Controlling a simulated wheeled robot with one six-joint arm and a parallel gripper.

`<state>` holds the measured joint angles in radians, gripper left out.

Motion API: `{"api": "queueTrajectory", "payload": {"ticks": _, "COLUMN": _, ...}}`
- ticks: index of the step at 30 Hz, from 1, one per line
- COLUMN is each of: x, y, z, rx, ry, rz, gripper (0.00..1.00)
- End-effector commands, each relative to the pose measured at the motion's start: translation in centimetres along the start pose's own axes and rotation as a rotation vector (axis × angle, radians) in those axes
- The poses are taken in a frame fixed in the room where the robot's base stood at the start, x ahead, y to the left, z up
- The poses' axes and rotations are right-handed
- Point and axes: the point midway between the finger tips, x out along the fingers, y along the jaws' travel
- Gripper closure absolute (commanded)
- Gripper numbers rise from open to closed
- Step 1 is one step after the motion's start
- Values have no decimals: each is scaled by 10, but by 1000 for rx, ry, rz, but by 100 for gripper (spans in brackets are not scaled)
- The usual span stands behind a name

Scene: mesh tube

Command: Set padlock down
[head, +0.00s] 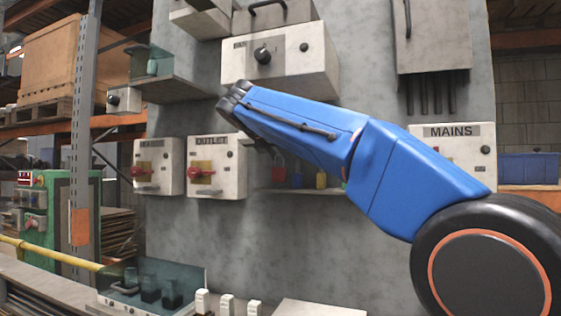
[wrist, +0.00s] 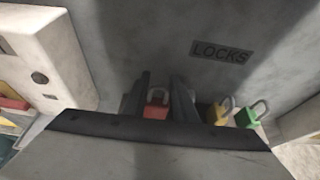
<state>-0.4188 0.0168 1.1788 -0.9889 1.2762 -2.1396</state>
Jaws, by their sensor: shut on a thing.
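A red padlock (wrist: 156,104) with a grey shackle is between the two dark fingers of my gripper (wrist: 160,90) in the wrist view. The fingers are shut on it. A yellow padlock (wrist: 220,111) and a green padlock (wrist: 251,114) stand to its right, apart from the fingers. A sign reading LOCKS (wrist: 221,52) is on the grey panel above them. In the head view a red padlock (head: 279,167) shows just below my arm, near a narrow ledge (head: 300,190). My fingers are mostly hidden there. I cannot tell whether the held padlock touches the ledge.
The OUTLET box (head: 217,167) with a red knob is left of the ledge. The MAINS box (head: 456,145) is to the right, partly behind my arm. A large switch box (head: 280,62) juts out above. The panel below the ledge is clear.

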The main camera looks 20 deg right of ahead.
Motion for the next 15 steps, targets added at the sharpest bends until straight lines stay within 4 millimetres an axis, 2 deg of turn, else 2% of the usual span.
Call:
{"api": "queueTrajectory", "payload": {"ticks": 3, "x": 12, "y": -1, "z": 4, "rx": 0, "ry": -1, "rz": -3, "gripper": 100}}
{"api": "queueTrajectory", "payload": {"ticks": 8, "x": 14, "y": -1, "z": -9, "rx": 0, "ry": 0, "rz": -1, "gripper": 100}}
{"api": "queueTrajectory", "payload": {"ticks": 15, "x": 15, "y": 0, "z": -10, "rx": 0, "ry": -1, "rz": -1, "gripper": 100}}
